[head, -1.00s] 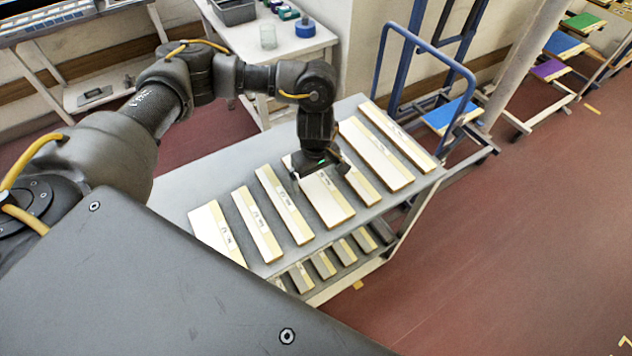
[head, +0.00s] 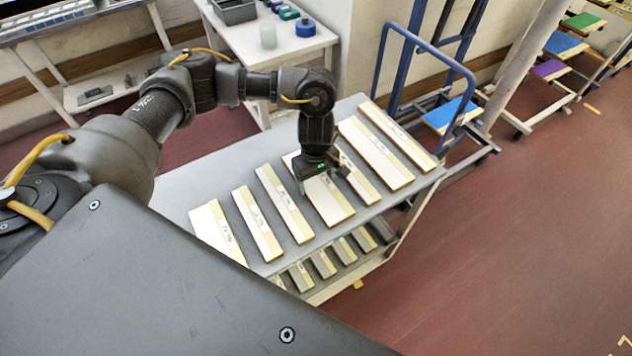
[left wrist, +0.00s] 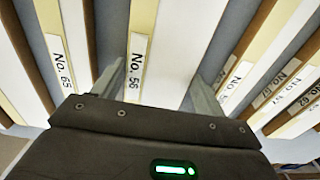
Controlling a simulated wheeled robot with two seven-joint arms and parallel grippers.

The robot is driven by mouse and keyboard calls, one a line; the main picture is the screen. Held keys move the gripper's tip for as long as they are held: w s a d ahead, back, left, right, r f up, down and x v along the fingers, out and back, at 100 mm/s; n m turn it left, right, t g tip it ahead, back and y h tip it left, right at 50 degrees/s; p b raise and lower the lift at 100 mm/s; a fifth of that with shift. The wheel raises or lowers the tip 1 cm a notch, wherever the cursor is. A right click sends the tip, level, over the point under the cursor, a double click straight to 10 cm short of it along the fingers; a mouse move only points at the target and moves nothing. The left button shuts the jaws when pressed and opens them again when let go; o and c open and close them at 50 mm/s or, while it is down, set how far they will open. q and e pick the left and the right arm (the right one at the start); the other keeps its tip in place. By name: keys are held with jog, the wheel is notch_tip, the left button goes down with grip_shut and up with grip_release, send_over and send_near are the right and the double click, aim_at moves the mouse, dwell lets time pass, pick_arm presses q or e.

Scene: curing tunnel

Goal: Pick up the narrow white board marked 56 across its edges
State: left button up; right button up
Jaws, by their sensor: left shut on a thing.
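The white board marked No. 56 (left wrist: 188,40) lies in the middle of the left wrist view, with its label along a cream edge strip. In the head view this board (head: 332,205) lies flat in the row on the grey cart top and looks wider than several neighbours. My left gripper (head: 319,172) is over its far part, pointing down. In the left wrist view the gripper's fingers (left wrist: 158,76) stand on either side of the board, shut across its edges. The gripper hides part of the board in the head view. My right gripper is in neither view.
Other boards flank it closely, including No. 65 (left wrist: 60,60) to its left in the left wrist view. The cart top (head: 185,185) is bare at its left end. A blue-railed trolley (head: 425,45) stands behind; a white table (head: 235,35) holds small containers.

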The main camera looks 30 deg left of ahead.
pick_arm(q)
jog(key=shift+r, duration=0.1)
jog(key=shift+r, duration=0.6)
jog(key=w+d+r+b, duration=0.2)
jog(key=d+r+b, duration=0.3)
jog(key=d+r, duration=0.6)
jog(key=d, duration=0.3)
jog(key=shift+r, duration=0.35)
